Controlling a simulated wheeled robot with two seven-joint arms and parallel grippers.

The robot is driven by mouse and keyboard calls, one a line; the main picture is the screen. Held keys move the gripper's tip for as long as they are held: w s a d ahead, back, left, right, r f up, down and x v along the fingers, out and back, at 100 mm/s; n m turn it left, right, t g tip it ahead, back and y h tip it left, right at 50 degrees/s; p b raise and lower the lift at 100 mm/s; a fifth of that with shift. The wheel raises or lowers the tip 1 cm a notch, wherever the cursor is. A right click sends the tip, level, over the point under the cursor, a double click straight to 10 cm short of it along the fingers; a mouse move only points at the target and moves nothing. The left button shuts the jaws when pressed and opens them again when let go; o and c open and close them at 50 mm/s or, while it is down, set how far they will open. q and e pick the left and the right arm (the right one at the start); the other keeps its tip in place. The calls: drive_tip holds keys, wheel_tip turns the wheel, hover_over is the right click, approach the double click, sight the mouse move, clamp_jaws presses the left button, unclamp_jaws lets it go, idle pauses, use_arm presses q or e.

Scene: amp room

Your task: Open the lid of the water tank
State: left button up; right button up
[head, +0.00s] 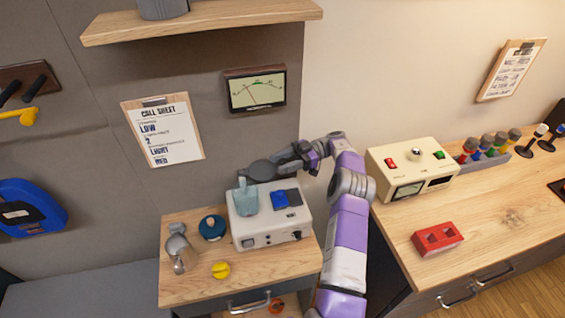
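The water tank (246,201) is a translucent blue container on the left of a white machine (262,236), which stands on a small wooden cabinet. A dark round disc that looks like its lid (262,172) shows above and to the right of the tank, raised from the tank's body. My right gripper (277,162) comes from the right, with its dark fingers at the disc's right edge. They seem to touch it, but their gap is too small to tell whether they grip it. My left gripper is not in view.
On the cabinet top (195,288) are a grey metal object (179,250), a dark teal round item (212,228) and a yellow knob (220,270). A wall shelf (205,22) hangs above. A cream control box (412,170) and red block (437,238) occupy the right desk.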

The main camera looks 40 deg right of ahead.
drive_tip(key=shift+d, duration=0.15)
drive_tip(key=shift+r, duration=0.3)
wheel_tip(320, 180, up, 9)
drive_tip(key=shift+r+p, duration=0.2)
drive_tip(key=shift+p, duration=0.45)
